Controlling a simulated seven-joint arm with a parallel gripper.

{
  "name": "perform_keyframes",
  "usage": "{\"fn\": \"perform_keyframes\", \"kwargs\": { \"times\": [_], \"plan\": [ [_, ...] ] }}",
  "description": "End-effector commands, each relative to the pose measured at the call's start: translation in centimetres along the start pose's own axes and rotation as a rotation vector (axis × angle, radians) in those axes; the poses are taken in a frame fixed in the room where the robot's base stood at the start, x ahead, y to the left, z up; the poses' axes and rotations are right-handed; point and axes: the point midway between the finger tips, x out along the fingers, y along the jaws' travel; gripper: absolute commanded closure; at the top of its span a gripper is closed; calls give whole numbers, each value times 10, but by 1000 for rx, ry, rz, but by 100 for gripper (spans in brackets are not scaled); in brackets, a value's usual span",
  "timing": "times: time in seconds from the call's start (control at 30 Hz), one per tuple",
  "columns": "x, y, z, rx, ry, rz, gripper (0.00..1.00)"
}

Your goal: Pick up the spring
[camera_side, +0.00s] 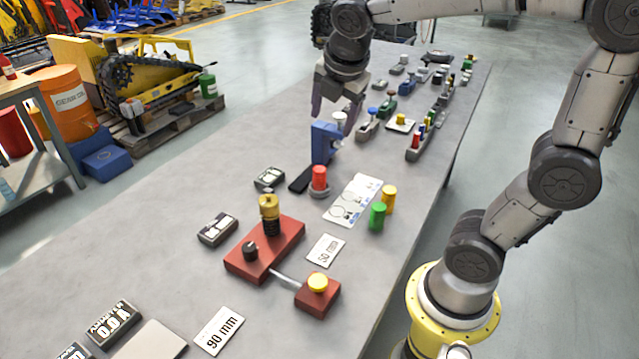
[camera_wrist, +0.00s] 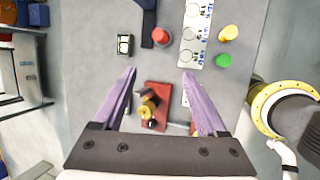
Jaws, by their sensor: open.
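A dark ribbed cylinder (camera_side: 271,226), which looks like the spring, stands upright under a yellow cap (camera_side: 268,203) on a red block (camera_side: 284,248) on the grey table. In the wrist view the red block (camera_wrist: 160,92) lies between and below my fingers, with the dark and yellow piece (camera_wrist: 147,103) on it; the coils are too small to make out. My gripper (camera_side: 337,108) is open and empty, high above the table near a blue upright stand (camera_side: 323,146). Its two purple fingers also show in the wrist view (camera_wrist: 158,74), apart from everything.
A red cylinder (camera_side: 319,176) on a grey base stands behind the red block. Green (camera_side: 377,216) and yellow (camera_side: 389,196) cylinders stand right. A smaller red block (camera_side: 317,296) with a yellow knob joins by a rod.

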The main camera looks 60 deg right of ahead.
Motion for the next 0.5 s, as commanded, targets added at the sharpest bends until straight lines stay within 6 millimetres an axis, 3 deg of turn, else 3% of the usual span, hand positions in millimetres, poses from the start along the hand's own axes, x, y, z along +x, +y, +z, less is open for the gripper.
{"fn": "perform_keyframes", "kwargs": {
  "times": [0.1, 0.2, 0.3, 0.5],
  "plan": [
    [40, 31, 9, -203, -48, -96, 26],
    [69, 44, 11, -259, -64, -158, 26],
    [91, 46, 9, -269, -62, -204, 26],
    [114, 39, 8, -272, -55, -244, 26]
  ]
}}
